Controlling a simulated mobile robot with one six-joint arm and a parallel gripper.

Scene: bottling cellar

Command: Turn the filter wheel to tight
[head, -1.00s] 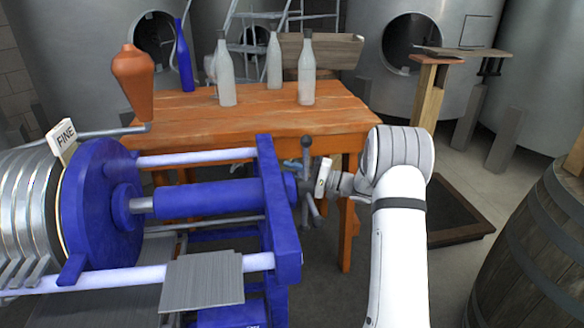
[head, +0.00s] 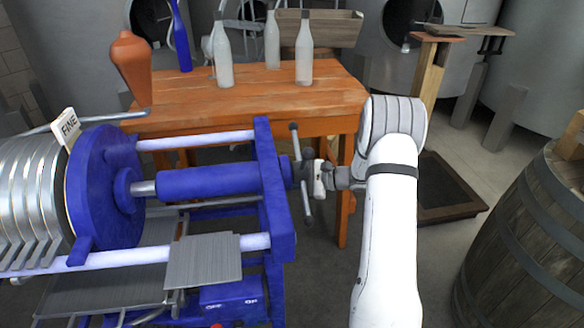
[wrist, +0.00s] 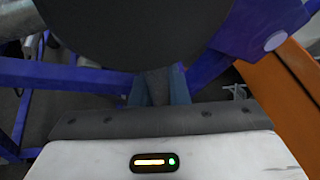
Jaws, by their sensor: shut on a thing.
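The filter wheel (head: 300,173) is a dark hub with knobbed spokes at the right end of the blue filter press (head: 275,195). In the head view one spoke points up and slightly left, another points down. My gripper (head: 309,170) reaches in from the right and is shut on the wheel near its hub. In the wrist view the gripper's fingers (wrist: 158,90) close on a grey part, below a large dark round face of the wheel (wrist: 140,30). The exact spot of the grip is partly hidden.
An orange wooden table (head: 250,95) with bottles stands behind the press. A barrel (head: 530,245) is at the right, and a dark floor tray (head: 445,190) lies behind my arm. A FINE tag (head: 69,127) sits by the press plates.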

